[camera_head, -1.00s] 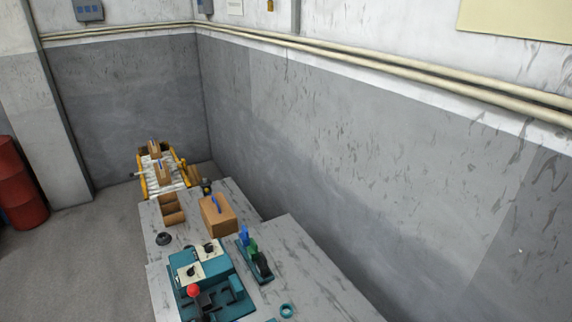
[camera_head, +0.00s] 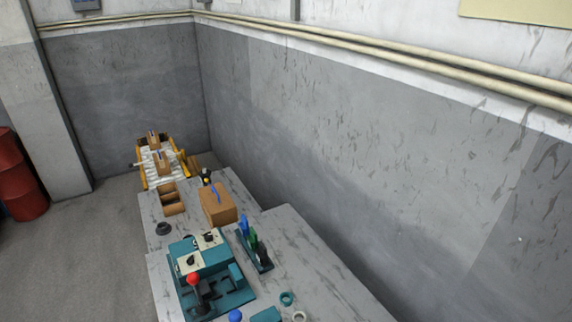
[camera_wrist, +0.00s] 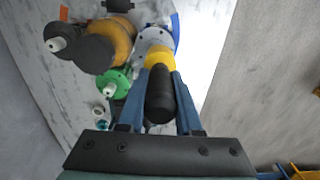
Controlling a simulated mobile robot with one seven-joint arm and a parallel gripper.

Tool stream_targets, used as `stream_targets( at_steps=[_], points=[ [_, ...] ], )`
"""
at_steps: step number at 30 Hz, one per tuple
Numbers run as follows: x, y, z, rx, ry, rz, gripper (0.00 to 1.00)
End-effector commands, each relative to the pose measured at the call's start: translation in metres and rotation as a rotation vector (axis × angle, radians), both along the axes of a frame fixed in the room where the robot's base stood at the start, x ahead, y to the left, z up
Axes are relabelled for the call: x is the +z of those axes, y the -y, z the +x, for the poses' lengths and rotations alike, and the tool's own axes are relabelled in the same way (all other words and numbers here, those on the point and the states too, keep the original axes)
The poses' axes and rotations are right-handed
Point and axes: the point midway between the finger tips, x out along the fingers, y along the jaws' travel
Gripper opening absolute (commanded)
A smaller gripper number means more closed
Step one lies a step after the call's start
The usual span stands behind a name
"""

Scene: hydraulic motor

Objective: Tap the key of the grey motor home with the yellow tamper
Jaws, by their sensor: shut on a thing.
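In the wrist view, my gripper (camera_wrist: 160,78) has its two blue fingers on either side of the tamper. The tamper shows a black rounded handle (camera_wrist: 159,100) toward me and a yellow part (camera_wrist: 158,58) at its far end. Just beyond the yellow part is a pale grey flanged body (camera_wrist: 152,40) with bolt holes, apparently the grey motor. The yellow part overlaps it in the picture, and I cannot tell whether they touch. The key is not distinguishable. My gripper does not show in the head view.
In the wrist view, an orange-and-dark motor (camera_wrist: 118,40) and a green flanged part (camera_wrist: 113,82) lie left of the tamper. In the head view, the bench holds a teal fixture (camera_head: 228,285) with a red-knobbed lever (camera_head: 194,281), a wooden block (camera_head: 217,205) and a tool rack (camera_head: 256,250).

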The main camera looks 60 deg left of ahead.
Motion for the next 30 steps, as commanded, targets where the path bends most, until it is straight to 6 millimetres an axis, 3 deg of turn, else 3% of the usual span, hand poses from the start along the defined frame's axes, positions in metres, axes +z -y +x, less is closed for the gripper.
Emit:
stream_targets(
  at_steps=[7, 30],
  points=[
    [-0.023, 0.000, 0.001, 0.000, 0.002, 0.002, 0.00],
    [0.016, -0.001, 0.001, 0.000, 0.002, 0.002, 0.00]
  ],
)
